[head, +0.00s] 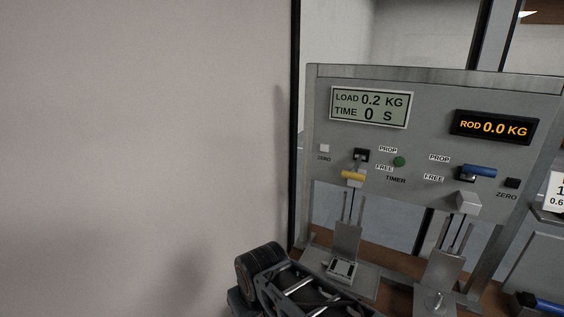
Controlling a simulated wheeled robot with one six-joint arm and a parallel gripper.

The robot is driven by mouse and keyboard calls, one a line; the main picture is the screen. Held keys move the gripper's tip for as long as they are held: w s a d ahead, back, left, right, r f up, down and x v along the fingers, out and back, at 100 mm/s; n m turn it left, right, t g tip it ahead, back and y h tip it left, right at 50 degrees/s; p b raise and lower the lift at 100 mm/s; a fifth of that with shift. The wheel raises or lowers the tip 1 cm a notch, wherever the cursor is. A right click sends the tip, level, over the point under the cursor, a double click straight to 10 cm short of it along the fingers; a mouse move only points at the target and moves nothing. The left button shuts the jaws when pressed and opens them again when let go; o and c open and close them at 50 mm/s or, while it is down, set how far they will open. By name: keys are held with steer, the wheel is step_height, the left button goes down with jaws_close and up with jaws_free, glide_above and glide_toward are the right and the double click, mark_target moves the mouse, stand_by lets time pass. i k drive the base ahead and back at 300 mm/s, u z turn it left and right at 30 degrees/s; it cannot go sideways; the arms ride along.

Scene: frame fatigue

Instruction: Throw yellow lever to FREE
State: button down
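The yellow lever (352,175) is on the left half of the grey panel in the head view. Its yellow handle hangs below its black mount (361,155), on the side of the lower label, FREE (384,168). The label PROP (388,149) is above that. I cannot tell whether the lever is fully at its stop. My arm shows at the bottom centre, below and left of the lever and apart from it. My gripper's fingers are not visible.
A blue lever (479,171) is at the panel's right, near its own PROP label. A green timer button (399,161) sits between the levers. Displays read load 0.2 kg, time 0 s (370,106) and rod 0.0 kg (494,127). Metal fixtures (347,242) stand below. A bare wall (140,120) fills the left.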

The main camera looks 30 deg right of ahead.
mark_target(354, 175)
steer(key=u, duration=0.05)
steer(key=k, duration=0.5)
steer(key=u, duration=1.45)
steer(key=k, duration=0.55)
steer(key=z, duration=0.55)
steer(key=i, duration=0.35)
